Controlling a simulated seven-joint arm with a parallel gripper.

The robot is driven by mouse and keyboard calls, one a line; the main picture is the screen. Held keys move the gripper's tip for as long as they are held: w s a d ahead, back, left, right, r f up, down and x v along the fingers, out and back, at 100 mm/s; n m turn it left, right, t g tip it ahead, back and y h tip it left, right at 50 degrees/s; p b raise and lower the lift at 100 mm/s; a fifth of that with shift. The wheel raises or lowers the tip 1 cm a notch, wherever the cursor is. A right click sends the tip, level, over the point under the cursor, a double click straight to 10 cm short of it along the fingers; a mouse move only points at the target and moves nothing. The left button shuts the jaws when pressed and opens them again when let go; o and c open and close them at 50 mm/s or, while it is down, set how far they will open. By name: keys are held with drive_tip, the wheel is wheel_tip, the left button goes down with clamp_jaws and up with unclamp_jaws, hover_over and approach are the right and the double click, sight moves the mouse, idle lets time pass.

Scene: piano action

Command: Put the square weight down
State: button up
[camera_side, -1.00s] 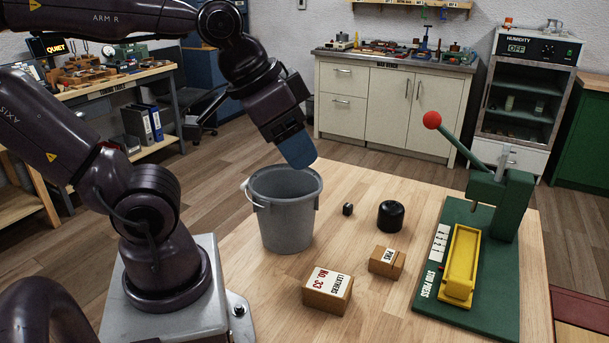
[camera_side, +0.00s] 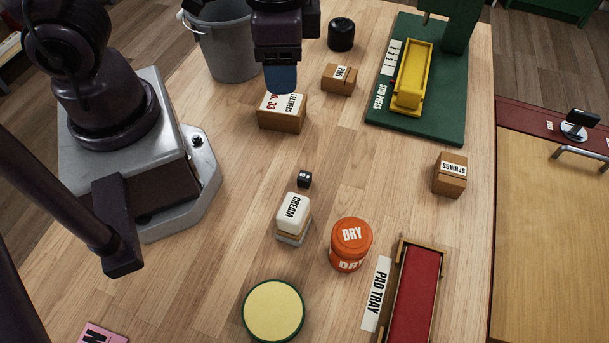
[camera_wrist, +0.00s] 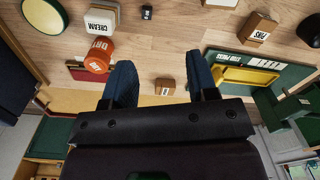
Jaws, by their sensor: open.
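A small dark cube with a pale marking (camera_side: 304,180), which looks like the square weight, sits on the wooden table just behind the cream block. It also shows at the top of the wrist view (camera_wrist: 147,12). Its marking is too small to read. My gripper (camera_side: 281,80) is above the table by the LEATHERS box, well behind the cube and apart from it. In the wrist view its two blue fingers (camera_wrist: 160,65) are spread with nothing held between them.
The CREAM block (camera_side: 293,218) and orange DRY tub (camera_side: 350,245) stand near the cube. The LEATHERS box (camera_side: 282,115), PINS box (camera_side: 338,79), black cylinder (camera_side: 341,35), bucket (camera_side: 228,45), green press (camera_side: 470,40), SPRINGS box (camera_side: 450,175) and pad tray (camera_side: 416,295) surround clear wood.

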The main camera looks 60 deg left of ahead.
drive_tip(key=d+f+m+g, duration=0.1)
drive_tip(key=d+f+m, duration=0.25)
drive_tip(key=f, duration=0.45)
hover_over(308, 177)
drive_tip(key=shift+t, duration=0.4)
wheel_tip(308, 177, down, 7)
drive_tip(key=shift+r, duration=0.2)
drive_tip(key=shift+f, duration=3.2)
clamp_jaws()
